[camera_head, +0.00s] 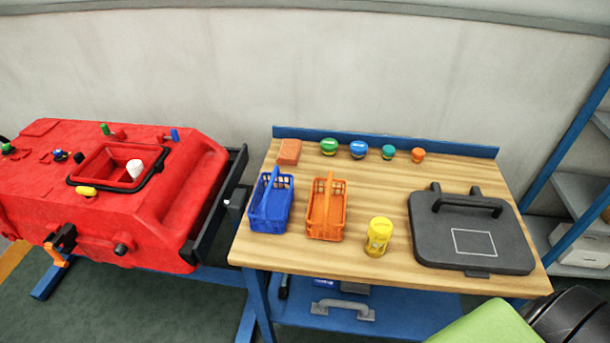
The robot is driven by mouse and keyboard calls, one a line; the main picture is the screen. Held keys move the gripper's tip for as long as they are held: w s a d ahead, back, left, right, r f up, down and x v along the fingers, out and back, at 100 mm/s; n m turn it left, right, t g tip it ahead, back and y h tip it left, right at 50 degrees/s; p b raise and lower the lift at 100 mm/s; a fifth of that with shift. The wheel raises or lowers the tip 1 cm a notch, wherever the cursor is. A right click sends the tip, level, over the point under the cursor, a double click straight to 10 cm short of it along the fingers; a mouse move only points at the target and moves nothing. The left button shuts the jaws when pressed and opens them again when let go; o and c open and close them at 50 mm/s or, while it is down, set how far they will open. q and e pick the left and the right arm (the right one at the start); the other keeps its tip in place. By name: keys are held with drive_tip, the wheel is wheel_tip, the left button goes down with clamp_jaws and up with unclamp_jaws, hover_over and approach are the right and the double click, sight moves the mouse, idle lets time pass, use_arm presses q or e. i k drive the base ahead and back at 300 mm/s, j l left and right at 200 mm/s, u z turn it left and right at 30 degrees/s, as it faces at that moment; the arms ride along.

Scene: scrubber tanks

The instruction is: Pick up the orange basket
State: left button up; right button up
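The orange basket (327,218) stands upright on the wooden table top (370,168), left of its middle. It has an open lattice body and a handle running over its top. A blue basket (262,211) of similar shape stands just to its left with a narrow gap. A yellow jar (378,237) stands to its right, a little nearer the front edge. The orange basket looks clear of both.
A red tank machine (140,195) with a black side rail stands left of the table. A dark case (470,232) lies at the table's right. A reddish block (289,152) and several small lidded jars line the back.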

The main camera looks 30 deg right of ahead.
sight(326, 215)
drive_tip(key=k+l+u, duration=0.2)
drive_tip(key=l, duration=0.35)
drive_tip(key=k+l+u, duration=0.2)
drive_tip(key=k+l, duration=0.15)
drive_tip(key=k+l+u, duration=0.2)
drive_tip(key=l, duration=0.35)
drive_tip(key=k+l, duration=0.05)
drive_tip(key=k, duration=0.05)
